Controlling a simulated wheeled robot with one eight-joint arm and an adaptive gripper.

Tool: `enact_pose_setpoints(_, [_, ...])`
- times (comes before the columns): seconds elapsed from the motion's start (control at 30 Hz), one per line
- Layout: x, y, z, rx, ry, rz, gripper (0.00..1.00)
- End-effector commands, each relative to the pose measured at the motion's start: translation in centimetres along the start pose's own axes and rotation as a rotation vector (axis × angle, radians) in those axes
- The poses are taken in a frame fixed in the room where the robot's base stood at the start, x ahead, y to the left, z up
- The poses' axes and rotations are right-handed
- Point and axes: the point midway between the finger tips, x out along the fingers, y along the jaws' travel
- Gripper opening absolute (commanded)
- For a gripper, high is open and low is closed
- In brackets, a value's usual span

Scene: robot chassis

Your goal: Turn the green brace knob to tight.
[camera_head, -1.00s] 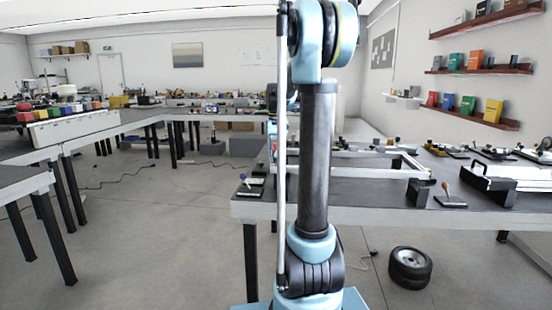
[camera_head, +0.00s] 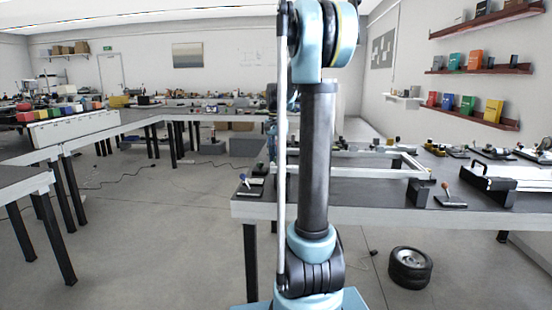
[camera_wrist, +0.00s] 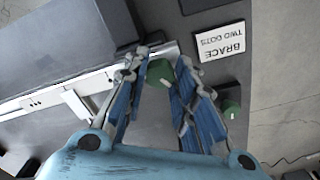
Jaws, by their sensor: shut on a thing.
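A green knob (camera_wrist: 159,71) with a pale mark on its face sits between the two fingertips of my gripper (camera_wrist: 163,68) in the wrist view. The fingers are shut on it, and the fingertips cover its sides. A white label (camera_wrist: 222,41) reading "BRACE TWO DOTS" lies upside down to the right of the knob. In the head view my gripper is out of sight, and I cannot make out the knob there.
A pale metal rail (camera_wrist: 65,95) runs left from the gripped knob, beside a large dark block (camera_wrist: 60,45). In the head view, a workbench (camera_head: 330,208) with several fixtures stands behind my arm. A wheel (camera_head: 410,267) lies on the floor at right.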

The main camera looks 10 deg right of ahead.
Motion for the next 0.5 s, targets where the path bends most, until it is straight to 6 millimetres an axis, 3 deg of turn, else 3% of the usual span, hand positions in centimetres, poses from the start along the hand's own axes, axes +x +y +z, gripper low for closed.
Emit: enact_pose_setpoints(0.5, [-0.03,-0.2,0.04,0.058,-0.001,-0.004,0.01])
